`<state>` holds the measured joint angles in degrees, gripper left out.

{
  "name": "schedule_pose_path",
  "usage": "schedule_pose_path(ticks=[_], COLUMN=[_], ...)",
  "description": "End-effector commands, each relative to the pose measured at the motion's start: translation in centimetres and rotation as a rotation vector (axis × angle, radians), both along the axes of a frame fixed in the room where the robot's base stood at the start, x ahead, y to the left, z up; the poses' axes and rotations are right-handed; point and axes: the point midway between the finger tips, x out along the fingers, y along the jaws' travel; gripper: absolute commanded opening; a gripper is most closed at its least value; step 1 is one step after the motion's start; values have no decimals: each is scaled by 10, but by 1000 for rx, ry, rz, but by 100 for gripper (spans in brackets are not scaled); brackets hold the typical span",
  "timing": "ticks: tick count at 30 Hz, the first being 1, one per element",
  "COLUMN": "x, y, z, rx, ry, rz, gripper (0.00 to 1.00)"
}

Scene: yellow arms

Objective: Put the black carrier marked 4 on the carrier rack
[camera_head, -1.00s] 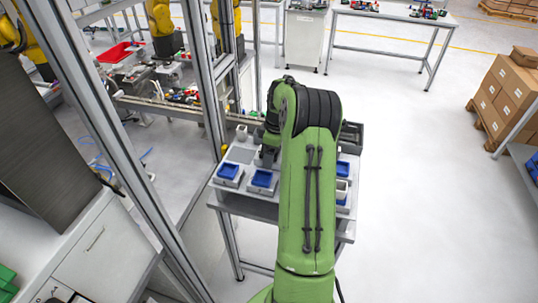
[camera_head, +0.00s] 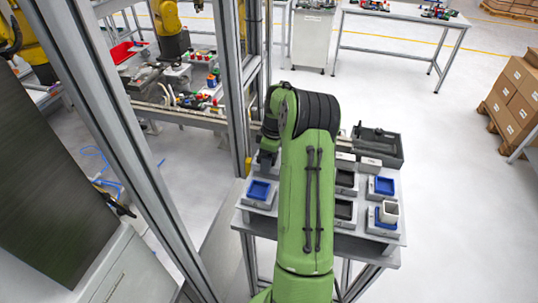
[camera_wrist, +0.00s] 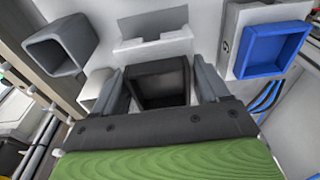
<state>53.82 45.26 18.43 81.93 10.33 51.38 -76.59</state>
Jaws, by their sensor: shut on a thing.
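In the wrist view, my gripper (camera_wrist: 162,78) has its two fingers on either side of a black square carrier (camera_wrist: 160,88) and is shut on it. The carrier is open-topped; no number can be read on it. In the head view my green arm hides most of the gripper and the held carrier. A grey table (camera_head: 318,236) bears rows of light grey holders, some with black carriers (camera_head: 344,211) and some with blue carriers (camera_head: 259,191). I cannot tell which part is the carrier rack.
A blue carrier (camera_wrist: 272,50) sits in a holder at right in the wrist view. A hollow grey cup (camera_wrist: 62,44) is at upper left.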

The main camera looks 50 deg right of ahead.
Motion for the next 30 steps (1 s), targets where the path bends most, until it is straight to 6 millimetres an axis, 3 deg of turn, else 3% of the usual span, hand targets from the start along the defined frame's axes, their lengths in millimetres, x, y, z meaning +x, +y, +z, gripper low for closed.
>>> schedule_pose_path(ticks=[3, 29, 30], x=[0, 0, 1], y=[0, 0, 0], z=[-14, -24, -24], rx=[0, -2, -2], ry=[-1, -2, -2], rz=[-1, 1, 1], gripper=[32, 32, 77])
